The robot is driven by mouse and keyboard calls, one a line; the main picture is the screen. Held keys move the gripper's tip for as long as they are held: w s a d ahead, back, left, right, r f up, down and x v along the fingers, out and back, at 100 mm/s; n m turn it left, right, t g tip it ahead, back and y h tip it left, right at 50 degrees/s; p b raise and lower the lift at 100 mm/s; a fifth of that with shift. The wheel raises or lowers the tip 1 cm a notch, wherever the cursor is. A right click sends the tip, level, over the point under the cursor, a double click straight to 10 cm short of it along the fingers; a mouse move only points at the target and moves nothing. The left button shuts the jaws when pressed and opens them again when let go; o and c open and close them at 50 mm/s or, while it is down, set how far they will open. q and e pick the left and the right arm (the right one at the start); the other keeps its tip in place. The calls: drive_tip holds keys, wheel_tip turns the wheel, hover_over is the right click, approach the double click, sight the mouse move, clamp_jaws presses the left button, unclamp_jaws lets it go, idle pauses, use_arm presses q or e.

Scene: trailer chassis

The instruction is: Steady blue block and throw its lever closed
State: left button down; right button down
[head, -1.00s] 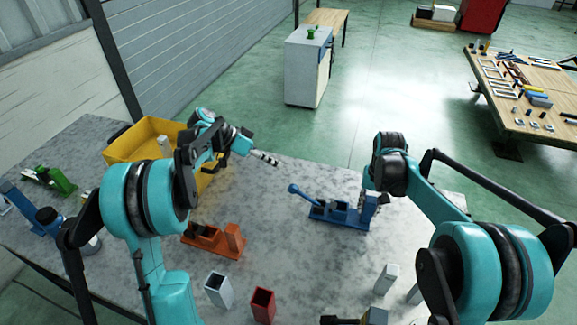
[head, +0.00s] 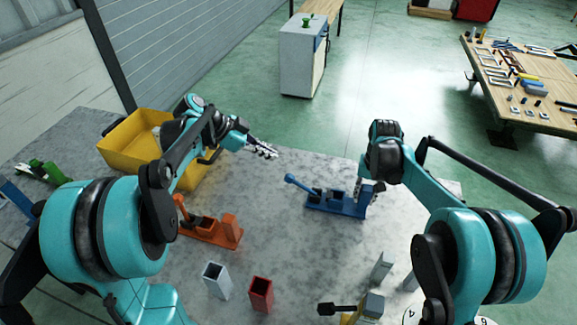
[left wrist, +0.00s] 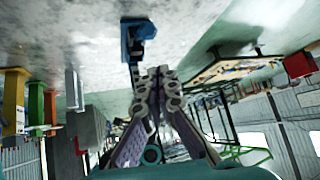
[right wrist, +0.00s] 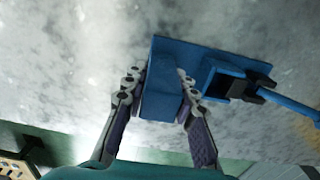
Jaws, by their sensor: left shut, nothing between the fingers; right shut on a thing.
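The blue block (head: 338,200) stands on the grey table, with its blue lever (head: 299,184) sticking out to the left, tilted up, with a round knob at its end. My right gripper (head: 372,190) is shut on the blue block's upright right end, which shows between its fingers in the right wrist view (right wrist: 160,92). The lever also shows in the right wrist view (right wrist: 290,103). My left gripper (head: 274,153) is shut and empty, above the table to the upper left of the lever and apart from it. In the left wrist view the blue block (left wrist: 132,45) lies beyond the closed fingertips (left wrist: 158,72).
An orange block (head: 210,230) with a lever stands left of the blue one. A yellow bin (head: 133,150) is behind my left arm. A white open box (head: 217,280) and a red one (head: 261,294) stand in front. The table between the blue and orange blocks is clear.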

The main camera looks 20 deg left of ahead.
use_arm(q)
drive_tip(key=s+d+r+m+t+y, duration=0.2)
drive_tip(key=s+r+m, duration=0.1)
drive_tip(key=s+m, duration=0.5)
drive_tip(key=m, duration=0.2)
approach(295, 181)
drive_tip(key=d+f, duration=0.2)
drive_tip(key=d, duration=0.1)
drive_tip(key=shift+w+a+f+y, duration=0.1)
drive_tip(key=shift+w+f+y, duration=0.15)
drive_tip(key=shift+w, duration=0.25)
drive_tip(key=shift+w+a+f+y, duration=0.15)
drive_tip(key=shift+w+f, duration=0.15)
drive_tip(key=shift+w, duration=0.2)
drive_tip(key=shift+a+f, duration=0.8)
drive_tip(key=shift+f, duration=0.3)
